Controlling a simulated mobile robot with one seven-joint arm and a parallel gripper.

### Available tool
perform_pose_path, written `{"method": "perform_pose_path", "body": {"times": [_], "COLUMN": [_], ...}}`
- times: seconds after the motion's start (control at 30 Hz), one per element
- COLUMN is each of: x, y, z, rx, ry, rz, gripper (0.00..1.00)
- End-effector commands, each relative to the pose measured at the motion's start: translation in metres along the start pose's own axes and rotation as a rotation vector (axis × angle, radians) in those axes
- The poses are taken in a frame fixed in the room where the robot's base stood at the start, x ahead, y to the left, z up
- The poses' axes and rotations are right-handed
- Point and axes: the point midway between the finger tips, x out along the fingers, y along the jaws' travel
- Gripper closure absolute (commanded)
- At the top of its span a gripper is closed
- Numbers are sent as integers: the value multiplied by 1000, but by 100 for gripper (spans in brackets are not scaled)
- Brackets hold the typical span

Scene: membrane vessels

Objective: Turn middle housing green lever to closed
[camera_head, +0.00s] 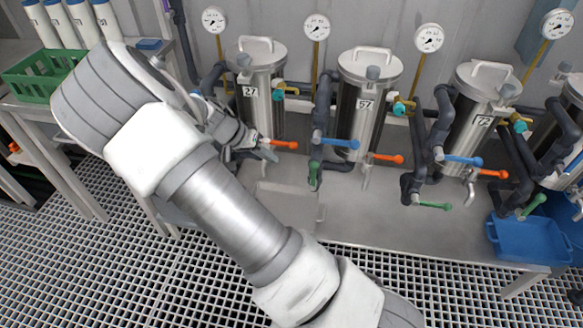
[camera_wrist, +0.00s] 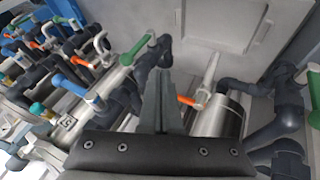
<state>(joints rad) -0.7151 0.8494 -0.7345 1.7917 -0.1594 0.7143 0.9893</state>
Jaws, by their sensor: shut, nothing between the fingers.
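The housing labelled 57 (camera_head: 358,105) is a steel vessel between the housings labelled 27 (camera_head: 258,85) and 72 (camera_head: 478,110). Below its blue lever (camera_head: 340,143), a green lever (camera_head: 314,173) points down in the head picture, on a dark valve. In the wrist view a green lever (camera_wrist: 136,49) lies beyond and left of the fingertips, apart from them. Other green levers sit below housing 72 (camera_head: 433,206) and at the far right (camera_head: 533,204). My gripper (camera_head: 268,155) is shut and empty, left of the green lever under 57; its fingers show in the wrist view (camera_wrist: 164,75).
Orange levers stick out near my gripper (camera_head: 284,145) and below housing 57 (camera_head: 387,158). Dark pipes stand between the housings. Gauges (camera_head: 317,27) hang behind. A blue bin (camera_head: 530,240) is at the right, a green crate (camera_head: 40,80) at the left. The bench front is mostly clear.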

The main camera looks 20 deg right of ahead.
Motion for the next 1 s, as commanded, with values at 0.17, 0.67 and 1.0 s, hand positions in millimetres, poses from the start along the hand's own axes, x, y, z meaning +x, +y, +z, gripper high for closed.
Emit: {"method": "perform_pose_path", "body": {"times": [0.17, 0.67, 1.0], "x": [11, 110, 121], "y": [-2, -2, 33], "z": [0, 0, -1], "rx": [3, 2, 2], "ry": [11, 8, 8], "rz": [10, 10, 7], "gripper": [100, 100, 100]}}
